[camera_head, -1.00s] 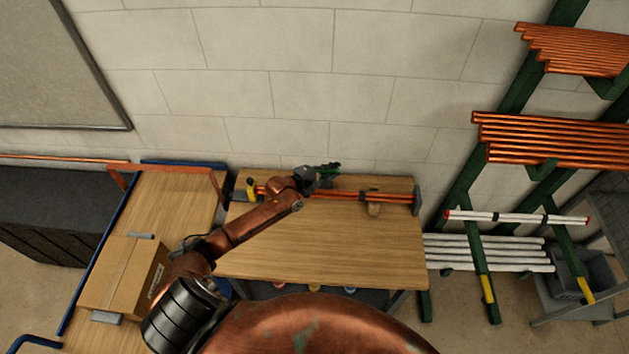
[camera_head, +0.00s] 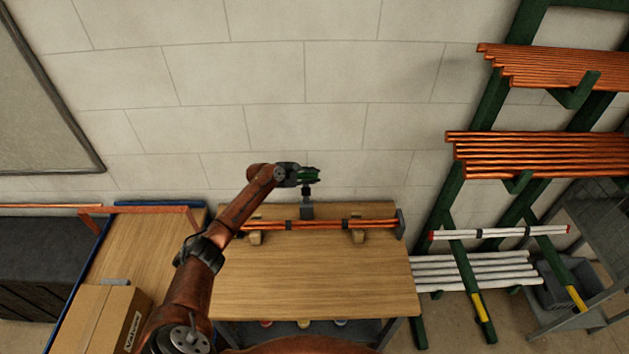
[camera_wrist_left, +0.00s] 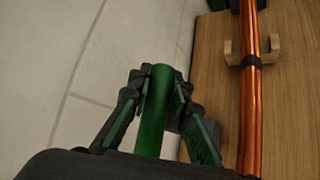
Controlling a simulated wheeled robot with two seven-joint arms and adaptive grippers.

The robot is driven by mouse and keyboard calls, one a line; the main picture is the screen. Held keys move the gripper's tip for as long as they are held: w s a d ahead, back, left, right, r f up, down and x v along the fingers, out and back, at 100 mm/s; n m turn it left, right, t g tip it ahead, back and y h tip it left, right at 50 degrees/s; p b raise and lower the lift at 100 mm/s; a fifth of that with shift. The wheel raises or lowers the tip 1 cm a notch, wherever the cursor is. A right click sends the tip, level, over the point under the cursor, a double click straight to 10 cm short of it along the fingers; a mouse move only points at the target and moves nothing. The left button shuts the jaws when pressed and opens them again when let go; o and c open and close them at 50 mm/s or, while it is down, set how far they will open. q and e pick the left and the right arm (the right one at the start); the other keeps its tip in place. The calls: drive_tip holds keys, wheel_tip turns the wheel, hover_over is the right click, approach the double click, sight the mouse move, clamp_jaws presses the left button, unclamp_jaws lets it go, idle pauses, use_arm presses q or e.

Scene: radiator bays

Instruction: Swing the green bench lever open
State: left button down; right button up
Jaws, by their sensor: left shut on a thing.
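The green bench lever (camera_wrist_left: 153,115) shows in the left wrist view as a smooth green cylinder between my left fingers. My left gripper (camera_head: 309,176) is shut on it, with a finger on each side (camera_wrist_left: 158,100). In the head view the gripper is above the back edge of the wooden bench (camera_head: 315,285), in front of the wall. A dark grey block (camera_head: 307,210) stands just below it at the bench's back; the lever's joint to it is not clear. My right gripper is not in view.
A bundle of copper tubes (camera_head: 325,225) with dark bands lies in wooden cradles along the bench's back. A pipe rack (camera_head: 460,225) stands at the right. A cardboard box (camera_head: 100,320) sits on the left trolley. The front of the bench top is clear.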

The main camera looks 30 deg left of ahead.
use_arm(q)
drive_tip(key=shift+w+r, duration=0.1)
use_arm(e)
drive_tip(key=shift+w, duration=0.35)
use_arm(q)
drive_tip(key=c, duration=1.8)
unclamp_jaws()
drive_tip(key=shift+o, duration=0.2)
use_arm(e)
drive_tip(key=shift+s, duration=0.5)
